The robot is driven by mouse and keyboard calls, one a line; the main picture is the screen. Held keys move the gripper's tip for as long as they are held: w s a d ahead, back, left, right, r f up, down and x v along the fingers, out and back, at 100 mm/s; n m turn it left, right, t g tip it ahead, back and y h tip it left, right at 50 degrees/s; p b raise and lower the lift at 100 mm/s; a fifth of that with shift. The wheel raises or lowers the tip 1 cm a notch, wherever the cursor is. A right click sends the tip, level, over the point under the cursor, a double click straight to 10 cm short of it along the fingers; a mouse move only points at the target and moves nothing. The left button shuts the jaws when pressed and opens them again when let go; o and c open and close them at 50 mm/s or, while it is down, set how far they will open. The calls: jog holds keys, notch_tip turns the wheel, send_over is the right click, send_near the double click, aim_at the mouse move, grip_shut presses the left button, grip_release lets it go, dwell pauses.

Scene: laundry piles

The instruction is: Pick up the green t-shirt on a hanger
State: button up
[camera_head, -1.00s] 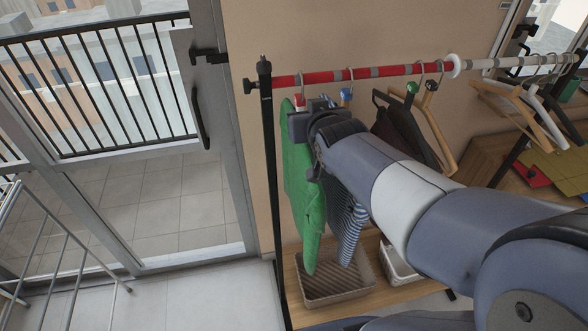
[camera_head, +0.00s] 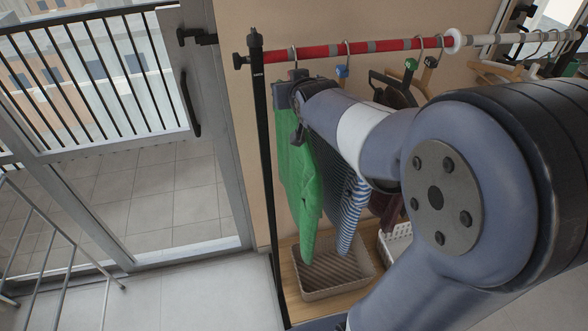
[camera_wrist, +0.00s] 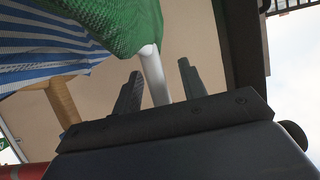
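The green t-shirt (camera_head: 301,185) hangs at the left end of the red rail (camera_head: 385,47), beside the black upright post (camera_head: 263,150). It also shows at the top of the wrist view (camera_wrist: 140,22), with its white hanger (camera_wrist: 151,66) coming out of the collar. My gripper (camera_wrist: 160,68) is open, and the white hanger lies between its two fingers with a gap on the right side. In the head view my gripper sits at the top of the green shirt, and my arm hides the fingers and most of the hanger.
A blue-and-white striped garment (camera_head: 350,200) hangs right behind the green shirt. Dark clothes (camera_head: 393,93) and more hangers (camera_head: 505,72) are further right. A woven basket (camera_head: 335,272) and a white basket (camera_head: 397,243) stand on the wooden shelf below. A glass door stands to the left.

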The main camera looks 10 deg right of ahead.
grip_shut()
dwell(0.4)
